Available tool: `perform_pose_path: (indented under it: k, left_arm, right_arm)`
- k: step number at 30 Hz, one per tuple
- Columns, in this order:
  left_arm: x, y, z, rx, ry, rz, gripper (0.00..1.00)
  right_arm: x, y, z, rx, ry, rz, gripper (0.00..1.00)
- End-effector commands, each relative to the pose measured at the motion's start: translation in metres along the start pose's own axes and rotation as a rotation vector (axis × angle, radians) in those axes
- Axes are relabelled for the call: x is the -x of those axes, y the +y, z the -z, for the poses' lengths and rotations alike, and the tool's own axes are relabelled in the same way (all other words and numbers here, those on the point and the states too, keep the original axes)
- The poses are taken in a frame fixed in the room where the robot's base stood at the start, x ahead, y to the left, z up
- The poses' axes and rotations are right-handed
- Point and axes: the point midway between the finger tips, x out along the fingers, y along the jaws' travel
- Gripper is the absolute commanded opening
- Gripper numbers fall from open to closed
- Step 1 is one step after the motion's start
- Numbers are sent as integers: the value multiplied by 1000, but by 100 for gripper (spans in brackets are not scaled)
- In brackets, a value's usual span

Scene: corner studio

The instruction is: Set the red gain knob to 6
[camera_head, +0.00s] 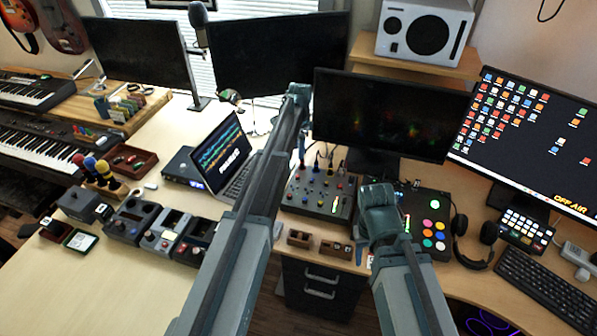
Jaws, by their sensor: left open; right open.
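A dark control box (306,205) with several small coloured knobs and upright toggles stands on the desk in the middle. A few knobs on it look red; they are too small to read, and I cannot tell which is the gain knob or its setting. My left arm reaches across the desk, and its open gripper (302,154) hangs down at the back left of the box, apparently empty. My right arm bends down just right of the box, and its gripper (361,253), open, is small and mostly hidden by the arm near the desk's front edge.
A laptop (223,150) stands left of the box. A pad controller with coloured buttons (433,205) and headphones (475,240) lie to the right. Two small wooden boxes (299,238) (336,249) sit at the front edge. Monitors (380,113) stand behind.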

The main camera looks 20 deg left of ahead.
Motion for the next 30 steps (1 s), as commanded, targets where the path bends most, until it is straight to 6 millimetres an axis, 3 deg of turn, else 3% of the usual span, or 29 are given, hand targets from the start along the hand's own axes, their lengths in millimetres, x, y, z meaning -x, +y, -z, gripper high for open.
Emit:
perform_pose_path:
  k: [11,30]
  left_arm:
    - [-30,0,0,1,0,0,52]
    - [-120,0,0,2,0,0,52]
  right_arm:
    - [-30,-3,2,0,0,0,50]
    - [-119,-11,7,0,0,0,50]
